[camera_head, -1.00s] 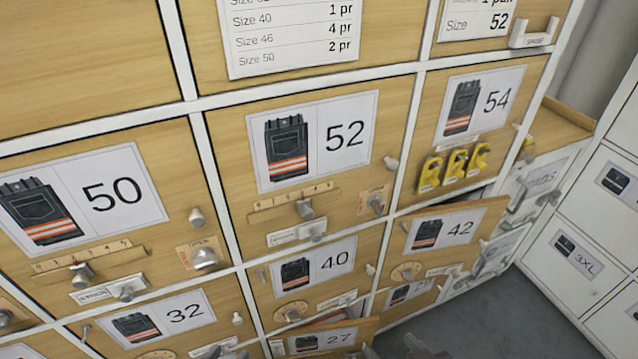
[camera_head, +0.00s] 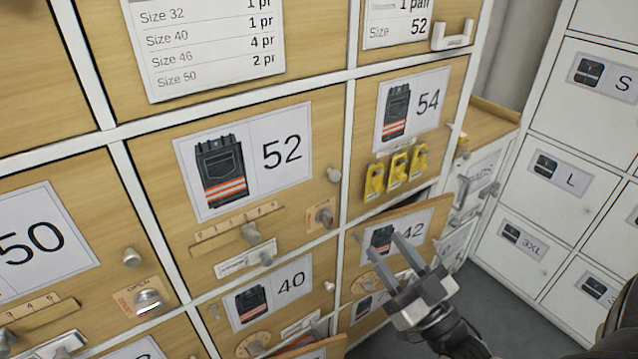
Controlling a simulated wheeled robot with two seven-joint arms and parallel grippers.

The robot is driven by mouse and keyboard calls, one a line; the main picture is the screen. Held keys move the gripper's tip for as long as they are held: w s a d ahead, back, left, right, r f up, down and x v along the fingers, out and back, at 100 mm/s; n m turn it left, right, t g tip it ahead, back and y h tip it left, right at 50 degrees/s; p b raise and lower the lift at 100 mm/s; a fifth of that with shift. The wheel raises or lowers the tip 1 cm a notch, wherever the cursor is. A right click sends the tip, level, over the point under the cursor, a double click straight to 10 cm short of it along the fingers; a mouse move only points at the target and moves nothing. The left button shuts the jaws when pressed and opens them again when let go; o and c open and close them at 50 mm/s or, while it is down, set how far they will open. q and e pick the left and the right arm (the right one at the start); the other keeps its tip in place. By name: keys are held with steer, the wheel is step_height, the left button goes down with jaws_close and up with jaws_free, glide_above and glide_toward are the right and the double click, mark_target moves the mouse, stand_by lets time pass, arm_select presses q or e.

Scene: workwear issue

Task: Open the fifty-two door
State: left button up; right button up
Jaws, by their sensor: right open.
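The fifty-two door (camera_head: 160,181) is a wooden locker door in the middle of the head view. It is shut and carries a label (camera_head: 246,158) with trousers and the number 52. A small round knob (camera_head: 333,175) sits at its right edge. Below the label are a numbered slide strip with a metal knob (camera_head: 251,234), a lower white plate with another knob (camera_head: 265,258), and a metal turn-knob (camera_head: 324,217) on a tan plate. My right gripper (camera_head: 392,258) is open and empty, in front of the 42 door, right of and below the 52 door. My left gripper is out of view.
The 42 door (camera_head: 412,213) stands ajar behind my right gripper. Yellow padlocks (camera_head: 397,170) hang on the 54 door (camera_head: 365,100). White lockers (camera_head: 566,130) stand at the right. A grey floor strip (camera_head: 500,300) is free between them.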

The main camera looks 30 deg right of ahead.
mark_target(337, 179)
arm_select(q)
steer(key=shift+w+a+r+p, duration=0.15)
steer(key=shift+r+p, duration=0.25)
steer(key=shift+p, duration=0.45)
arm_select(e)
steer(key=x, duration=1.5)
steer(key=shift+w+a, duration=0.1)
steer(key=shift+w, duration=0.25)
